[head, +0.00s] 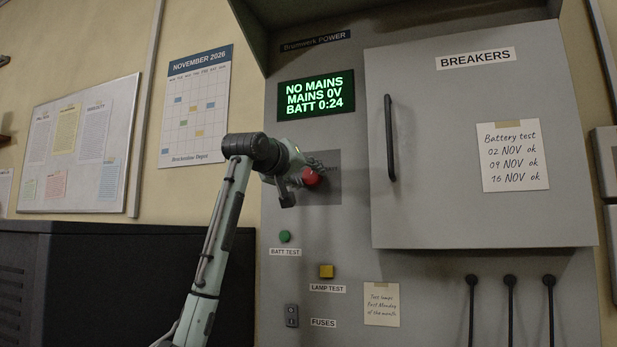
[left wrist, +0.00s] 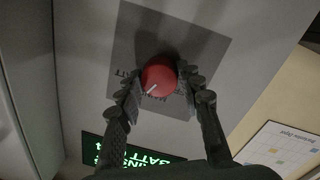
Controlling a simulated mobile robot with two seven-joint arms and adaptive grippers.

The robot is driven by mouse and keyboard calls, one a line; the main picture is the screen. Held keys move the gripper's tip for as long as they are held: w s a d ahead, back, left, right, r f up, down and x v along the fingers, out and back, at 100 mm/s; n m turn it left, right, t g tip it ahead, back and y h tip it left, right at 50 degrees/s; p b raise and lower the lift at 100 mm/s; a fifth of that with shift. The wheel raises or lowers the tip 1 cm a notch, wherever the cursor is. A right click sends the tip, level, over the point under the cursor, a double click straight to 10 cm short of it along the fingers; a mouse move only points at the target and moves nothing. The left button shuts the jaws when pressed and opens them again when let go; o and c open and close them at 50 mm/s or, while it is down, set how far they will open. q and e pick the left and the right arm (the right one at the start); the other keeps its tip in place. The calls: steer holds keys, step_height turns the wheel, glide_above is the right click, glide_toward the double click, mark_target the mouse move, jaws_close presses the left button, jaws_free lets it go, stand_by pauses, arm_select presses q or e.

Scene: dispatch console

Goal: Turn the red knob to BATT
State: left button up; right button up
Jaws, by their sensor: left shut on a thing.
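The red knob (head: 311,177) sits on a dark grey plate (head: 330,163) on the cabinet front, left of the breaker door. My left gripper (head: 308,176) is at the knob, with its fingers around it. In the left wrist view, the red knob (left wrist: 158,76) lies between the two fingers of my left gripper (left wrist: 160,84), which are shut on its sides. A white pointer line on the knob slants toward the lower left in that view. The plate's lettering (left wrist: 125,82) is partly hidden by the fingers. My right gripper is not in view.
The display (head: 316,95) reads NO MAINS, MAINS 0V, BATT 0:24. Below the knob are a green BATT TEST button (head: 285,236) and a yellow LAMP TEST button (head: 326,271). The closed BREAKERS door (head: 450,200) with its handle (head: 390,138) stands to the right.

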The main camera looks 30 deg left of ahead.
arm_select(q)
steer(key=m, duration=0.6)
steer(key=shift+g, duration=0.4)
stand_by(0.3)
steer(key=o, duration=1.2)
steer(key=shift+c, duration=0.2)
steer(key=shift+s, duration=0.15)
steer(key=s+d+r, duration=0.1)
steer(key=s+d, duration=0.1)
steer(key=s, duration=0.9)
steer(key=shift+s+d, duration=0.15)
steer(key=shift+s, duration=0.15)
